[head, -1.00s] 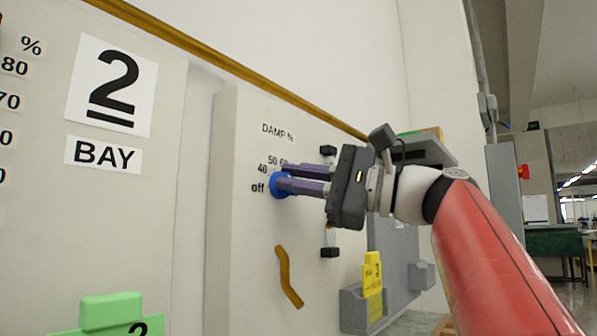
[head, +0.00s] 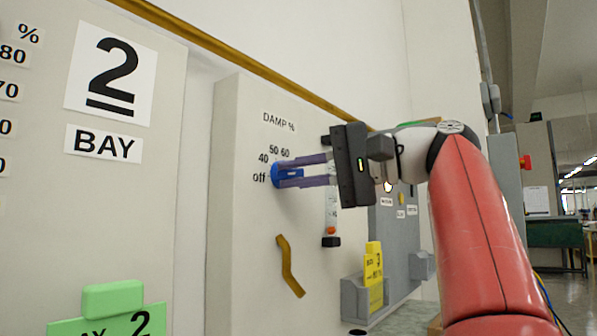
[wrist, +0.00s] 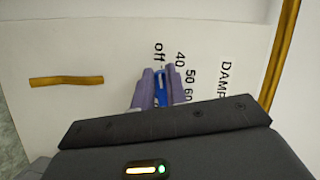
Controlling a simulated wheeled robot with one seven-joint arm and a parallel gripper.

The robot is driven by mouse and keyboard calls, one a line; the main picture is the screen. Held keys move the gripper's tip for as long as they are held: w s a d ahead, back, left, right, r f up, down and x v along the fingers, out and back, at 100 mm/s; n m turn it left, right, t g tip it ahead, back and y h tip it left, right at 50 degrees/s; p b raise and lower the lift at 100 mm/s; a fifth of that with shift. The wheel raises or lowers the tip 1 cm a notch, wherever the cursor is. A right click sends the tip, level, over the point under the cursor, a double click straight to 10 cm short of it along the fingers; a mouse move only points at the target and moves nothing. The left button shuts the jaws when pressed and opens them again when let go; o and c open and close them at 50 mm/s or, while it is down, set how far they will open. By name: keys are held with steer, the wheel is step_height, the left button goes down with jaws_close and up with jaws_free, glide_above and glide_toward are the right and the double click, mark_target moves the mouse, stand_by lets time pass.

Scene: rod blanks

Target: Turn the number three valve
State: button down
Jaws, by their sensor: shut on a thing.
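A blue knob (head: 277,177) sits on a pale panel under the label "DAMP %", with the marks off, 40, 50 and 60 around it. My gripper (head: 292,172) is shut on this knob, one purple finger above and one below. In the wrist view, the blue knob (wrist: 161,88) shows between the two fingers, its narrow bar toward the "off" mark; its exact setting is unclear. A yellow card with a 3 (head: 373,268) stands in a grey holder at the panel's lower right. No part in view is labelled as a valve.
A gauge tube with an orange float (head: 331,228) is right of the knob, partly behind my gripper. A bent ochre handle (head: 288,266) is below. The bay 2 panel (head: 190,60) stands left, with a green tag (head: 112,300). An ochre pipe (head: 232,62) runs above.

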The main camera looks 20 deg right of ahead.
steer(key=shift+r+n, duration=0.15)
steer(key=shift+n, duration=0.15)
steer(key=c, duration=1.4)
jaws_free()
